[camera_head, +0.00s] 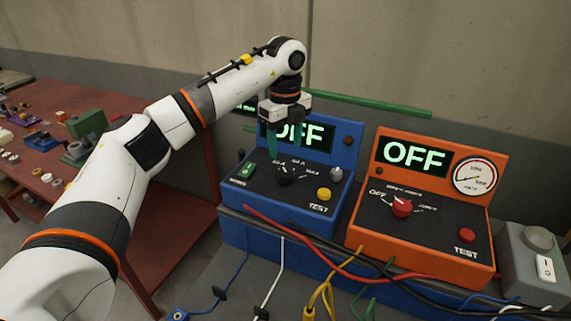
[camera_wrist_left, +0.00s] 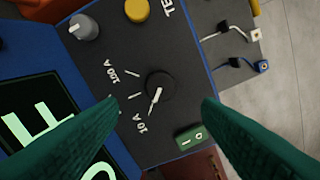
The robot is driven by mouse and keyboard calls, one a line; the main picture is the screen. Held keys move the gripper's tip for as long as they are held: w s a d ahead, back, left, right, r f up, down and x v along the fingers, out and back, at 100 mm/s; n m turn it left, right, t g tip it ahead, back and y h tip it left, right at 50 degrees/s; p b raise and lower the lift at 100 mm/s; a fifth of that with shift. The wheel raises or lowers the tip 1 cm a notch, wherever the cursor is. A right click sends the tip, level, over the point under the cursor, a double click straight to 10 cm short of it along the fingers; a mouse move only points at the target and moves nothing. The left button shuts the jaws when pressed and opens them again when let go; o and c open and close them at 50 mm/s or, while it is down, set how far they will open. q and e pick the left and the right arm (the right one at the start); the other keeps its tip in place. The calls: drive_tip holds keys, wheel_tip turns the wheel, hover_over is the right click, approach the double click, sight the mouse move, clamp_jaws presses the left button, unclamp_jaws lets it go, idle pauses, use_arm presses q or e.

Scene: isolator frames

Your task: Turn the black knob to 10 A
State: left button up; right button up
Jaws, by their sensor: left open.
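The black knob (camera_head: 285,178) sits on the dark sloping face of the blue box (camera_head: 238,222), whose display reads OFF. It also shows in the left wrist view (camera_wrist_left: 160,84), where a white line on its side runs toward the 10 A label (camera_wrist_left: 141,122). The 100 A label (camera_wrist_left: 114,70) is farther round the dial; the middle label is mostly hidden by a finger. My left gripper (camera_head: 285,150) points down above the knob, its green fingers open and apart. No contact with the knob is visible. My right gripper is not in view.
Near the knob are a yellow button (camera_head: 324,194), a grey knob (camera_head: 336,174) and a green switch (camera_head: 244,171). An orange box (camera_head: 425,250) with a red knob stands to the right. Cables run across the front. A red bench (camera_head: 180,200) with parts is left.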

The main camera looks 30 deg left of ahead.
use_arm(q)
wheel_tip(320, 180, up, 4)
drive_tip(key=shift+f, duration=0.1)
idle(0.6)
